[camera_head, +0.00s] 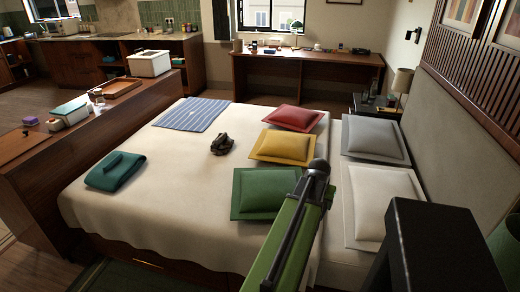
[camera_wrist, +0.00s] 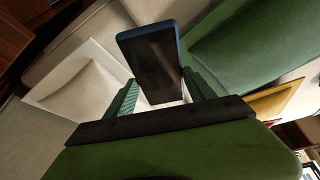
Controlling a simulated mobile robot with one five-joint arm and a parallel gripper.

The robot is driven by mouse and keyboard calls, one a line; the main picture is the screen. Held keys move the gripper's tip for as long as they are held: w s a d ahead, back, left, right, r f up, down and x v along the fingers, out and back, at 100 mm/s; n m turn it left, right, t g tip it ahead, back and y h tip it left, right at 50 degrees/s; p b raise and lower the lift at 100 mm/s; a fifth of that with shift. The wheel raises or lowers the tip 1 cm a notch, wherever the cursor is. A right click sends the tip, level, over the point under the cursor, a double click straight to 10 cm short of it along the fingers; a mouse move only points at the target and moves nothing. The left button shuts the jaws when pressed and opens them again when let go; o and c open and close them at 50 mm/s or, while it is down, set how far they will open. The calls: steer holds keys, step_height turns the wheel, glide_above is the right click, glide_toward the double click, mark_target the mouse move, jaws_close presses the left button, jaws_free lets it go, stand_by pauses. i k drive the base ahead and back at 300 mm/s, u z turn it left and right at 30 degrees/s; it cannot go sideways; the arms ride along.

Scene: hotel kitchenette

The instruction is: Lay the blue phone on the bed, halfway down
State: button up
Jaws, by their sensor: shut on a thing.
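The blue phone (camera_wrist: 152,62) shows in the wrist view with a dark face and a blue edge. My gripper (camera_wrist: 160,92) is shut on it, its two green fingers on either side of the phone's lower part. The phone is not visible in the head view, where my green arm reaches over the near right part of the bed. The bed (camera_head: 180,205) has a cream cover and fills the middle of the head view. In the wrist view the green pillow (camera_wrist: 250,40) and a white pillow (camera_wrist: 82,82) lie behind the phone.
Red (camera_head: 293,118), yellow (camera_head: 284,146) and green (camera_head: 262,190) pillows lie near the headboard. A dark object (camera_head: 222,145) sits mid-bed, with a striped cloth (camera_head: 192,114) and a folded teal cloth (camera_head: 115,171) toward the foot. Cream cover between them is bare.

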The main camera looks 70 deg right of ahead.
mark_target(194, 204)
steer(key=z, duration=0.1)
steer(key=i, duration=1)
steer(key=u, duration=0.05)
